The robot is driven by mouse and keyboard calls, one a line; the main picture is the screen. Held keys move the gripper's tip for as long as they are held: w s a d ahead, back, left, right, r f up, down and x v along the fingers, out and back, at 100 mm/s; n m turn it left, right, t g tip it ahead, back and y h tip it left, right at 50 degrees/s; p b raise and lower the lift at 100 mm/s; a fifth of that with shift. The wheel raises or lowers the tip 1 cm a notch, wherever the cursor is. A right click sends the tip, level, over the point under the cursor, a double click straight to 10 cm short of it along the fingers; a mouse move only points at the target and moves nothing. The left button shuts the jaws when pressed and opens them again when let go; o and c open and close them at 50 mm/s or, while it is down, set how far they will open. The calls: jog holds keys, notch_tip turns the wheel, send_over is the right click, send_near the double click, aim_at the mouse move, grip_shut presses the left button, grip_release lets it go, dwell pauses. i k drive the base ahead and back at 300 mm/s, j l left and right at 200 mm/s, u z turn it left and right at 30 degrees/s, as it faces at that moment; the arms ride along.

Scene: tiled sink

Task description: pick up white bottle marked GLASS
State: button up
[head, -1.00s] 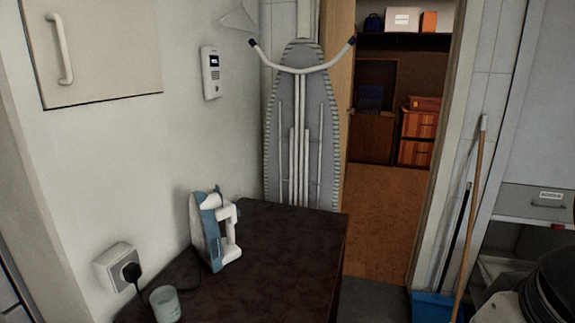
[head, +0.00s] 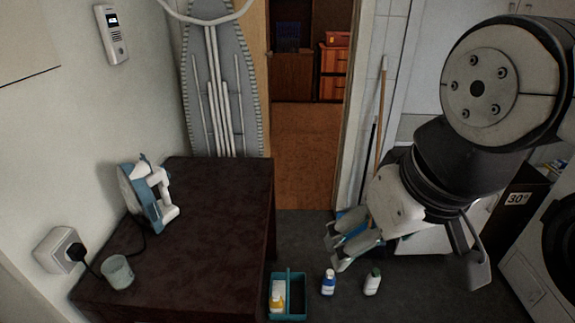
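Two small white bottles stand upright on the dark floor below my gripper. One (head: 372,282) has a dark green cap; the other (head: 328,283), to its left, has a blue label. Their lettering is too small to read, so I cannot tell which is marked GLASS. My gripper (head: 338,252) hangs above and behind these bottles in the picture, pointing down-left. Its fingers appear apart, with nothing between them. It touches neither bottle.
A teal caddy (head: 304,296) holding a yellow-and-white bottle (head: 277,296) stands left of the bottles, beside a dark table (head: 215,215). The table bears an iron (head: 150,195) and a cup (head: 117,271). A washing machine (head: 530,285) stands at right.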

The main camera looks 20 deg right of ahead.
aim_at(373, 282)
jog(key=z, duration=1)
jog(key=i+j+z, duration=0.1)
jog(key=j, duration=0.3)
jog(key=i, duration=0.1)
